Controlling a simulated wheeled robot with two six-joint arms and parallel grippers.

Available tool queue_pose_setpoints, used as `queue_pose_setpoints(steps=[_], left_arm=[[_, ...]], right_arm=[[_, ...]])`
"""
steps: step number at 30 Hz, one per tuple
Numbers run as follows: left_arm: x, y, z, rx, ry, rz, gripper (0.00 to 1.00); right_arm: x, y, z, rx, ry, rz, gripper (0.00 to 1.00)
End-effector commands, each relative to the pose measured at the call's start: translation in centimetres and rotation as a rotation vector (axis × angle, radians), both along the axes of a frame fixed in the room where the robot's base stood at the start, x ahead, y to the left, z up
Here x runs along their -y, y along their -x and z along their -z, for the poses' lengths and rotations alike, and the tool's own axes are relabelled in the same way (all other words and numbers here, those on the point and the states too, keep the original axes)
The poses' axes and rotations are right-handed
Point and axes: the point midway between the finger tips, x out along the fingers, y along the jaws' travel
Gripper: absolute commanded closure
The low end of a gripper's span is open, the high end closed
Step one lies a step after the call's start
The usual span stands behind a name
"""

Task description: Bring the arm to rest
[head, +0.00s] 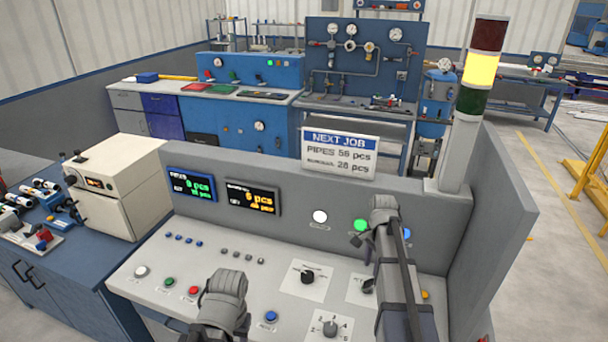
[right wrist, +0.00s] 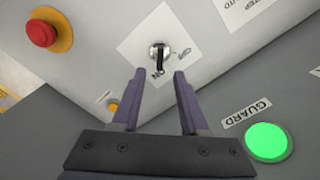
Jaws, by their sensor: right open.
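A small metal switch (right wrist: 158,52) on a white label with "ON" lies just beyond the gap between the fingertips. I see no contact. My left arm (head: 225,290) shows as a grey joint at the bottom of the head view, over the console's front; its gripper does not show.
The console (head: 260,272) carries buttons and knobs, with an upright back panel. A red stop button (right wrist: 41,34) and a lit green guard lamp (right wrist: 266,142) lie near the right gripper. A signal tower (head: 478,90) glows yellow. A cream box (head: 118,185) stands at left.

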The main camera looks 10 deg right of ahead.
Motion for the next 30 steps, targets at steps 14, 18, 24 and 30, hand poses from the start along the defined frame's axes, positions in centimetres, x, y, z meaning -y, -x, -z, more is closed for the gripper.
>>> queue_pose_setpoints(steps=[14,18,24,30], left_arm=[[0.0,0.0,2.1,0.000,0.000,-0.001,0.50],[0.0,0.0,2.7,0.000,0.000,-0.001,0.50],[0.0,0.0,3.1,0.000,0.000,-0.001,0.50],[0.0,0.0,3.1,0.000,0.000,-0.001,0.50]], right_arm=[[-21.2,8.4,2.1,-0.057,0.037,-0.997,0.56],[-26.2,12.3,2.6,-0.081,0.050,-1.332,0.56],[-29.5,15.8,2.9,-0.104,0.060,-1.615,0.56],[-30.3,16.4,3.0,-0.111,0.062,-1.685,0.56]])
